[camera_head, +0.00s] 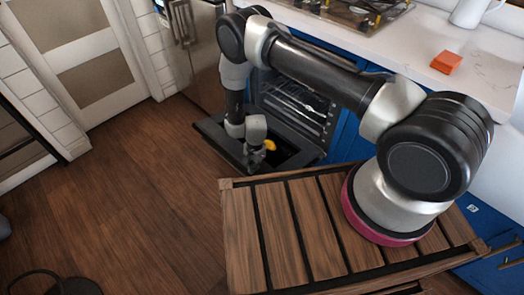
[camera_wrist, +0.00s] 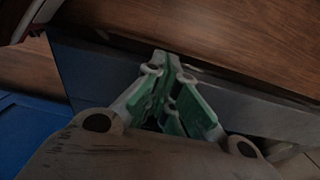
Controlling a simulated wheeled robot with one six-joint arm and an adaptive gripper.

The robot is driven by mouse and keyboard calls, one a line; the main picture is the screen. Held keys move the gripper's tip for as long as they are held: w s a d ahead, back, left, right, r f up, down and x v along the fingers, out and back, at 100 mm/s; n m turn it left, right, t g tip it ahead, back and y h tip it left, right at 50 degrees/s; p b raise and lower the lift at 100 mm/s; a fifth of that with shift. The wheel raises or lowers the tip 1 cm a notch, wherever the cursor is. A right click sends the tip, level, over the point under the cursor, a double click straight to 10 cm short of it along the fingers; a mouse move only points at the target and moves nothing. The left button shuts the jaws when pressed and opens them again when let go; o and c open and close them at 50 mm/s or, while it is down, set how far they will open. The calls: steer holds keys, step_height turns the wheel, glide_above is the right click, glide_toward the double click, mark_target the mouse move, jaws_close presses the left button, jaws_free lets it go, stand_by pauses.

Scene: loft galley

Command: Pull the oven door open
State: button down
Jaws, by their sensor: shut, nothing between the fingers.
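The oven door (camera_head: 222,137) is swung down and lies about level in front of the oven (camera_head: 300,100), whose dark inside and wire racks show in the head view. My gripper (camera_head: 253,164) is over the door near its outer edge. In the wrist view my gripper (camera_wrist: 174,75) has its green-padded fingers together with nothing between them. Their tips are close to a grey strip (camera_wrist: 95,72) that looks like the door's edge. Whether they touch it I cannot tell. The door handle cannot be made out. My forearm hides part of the oven front.
Blue cabinets (camera_head: 343,137) flank the oven on the right. The counter above holds an orange block (camera_head: 446,62), a white jug (camera_head: 470,12) and a cooktop (camera_head: 350,10). A steel fridge (camera_head: 195,55) stands left of the oven. The wooden floor (camera_head: 130,190) to the left is mostly clear.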

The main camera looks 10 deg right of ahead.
steer(key=f, duration=0.1)
steer(key=a+f, duration=0.1)
steer(key=f, duration=0.1)
steer(key=s+f, duration=0.1)
steer(key=f, duration=0.1)
steer(key=shift+a+f, duration=0.2)
steer(key=shift+a, duration=0.1)
steer(key=shift+r, duration=0.1)
